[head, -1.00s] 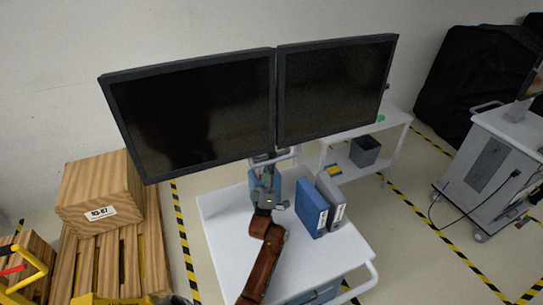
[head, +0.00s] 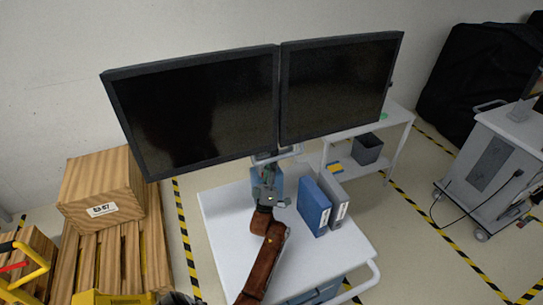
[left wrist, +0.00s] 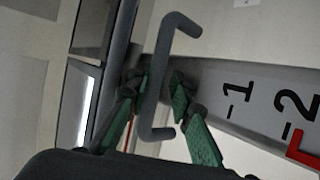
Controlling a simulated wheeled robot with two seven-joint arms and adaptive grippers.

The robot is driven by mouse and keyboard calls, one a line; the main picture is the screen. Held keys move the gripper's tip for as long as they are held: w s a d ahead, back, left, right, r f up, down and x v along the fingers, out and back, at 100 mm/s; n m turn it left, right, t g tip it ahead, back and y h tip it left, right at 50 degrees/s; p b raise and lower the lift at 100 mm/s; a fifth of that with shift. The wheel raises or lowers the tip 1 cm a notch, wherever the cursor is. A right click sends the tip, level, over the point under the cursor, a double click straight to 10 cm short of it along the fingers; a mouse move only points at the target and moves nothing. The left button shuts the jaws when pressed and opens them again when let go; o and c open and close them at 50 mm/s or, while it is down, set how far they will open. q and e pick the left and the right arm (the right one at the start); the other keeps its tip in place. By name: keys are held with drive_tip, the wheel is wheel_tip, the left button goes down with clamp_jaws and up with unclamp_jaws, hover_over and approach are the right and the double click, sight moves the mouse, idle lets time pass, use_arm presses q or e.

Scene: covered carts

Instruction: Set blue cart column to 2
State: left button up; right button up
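The cart with the white top (head: 222,215) carries two dark monitors (head: 195,115) on a column. A blue part of the column (head: 280,181) shows below the monitors. In the left wrist view a dark grey bracket-shaped handle (left wrist: 160,75) stands out from a pale face with black marks 1 (left wrist: 238,100) and 2 (left wrist: 295,110) and a red mark beside the 2. My left gripper (left wrist: 158,90) has its green fingers open on either side of the handle, with a gap on the right. In the head view my left gripper (head: 265,183) is at the column. My right gripper is not in view.
Blue (head: 313,208) and grey (head: 335,200) binders stand on the cart right of my arm. Wooden crates (head: 100,185) are at the left. A shelf (head: 345,128) with a grey bin is behind; another cart (head: 497,165) is at the right.

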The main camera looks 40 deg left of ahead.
use_arm(q)
drive_tip(key=v, duration=0.7)
drive_tip(key=shift+f, duration=0.2)
drive_tip(key=shift+s+d, duration=0.1)
idle(0.4)
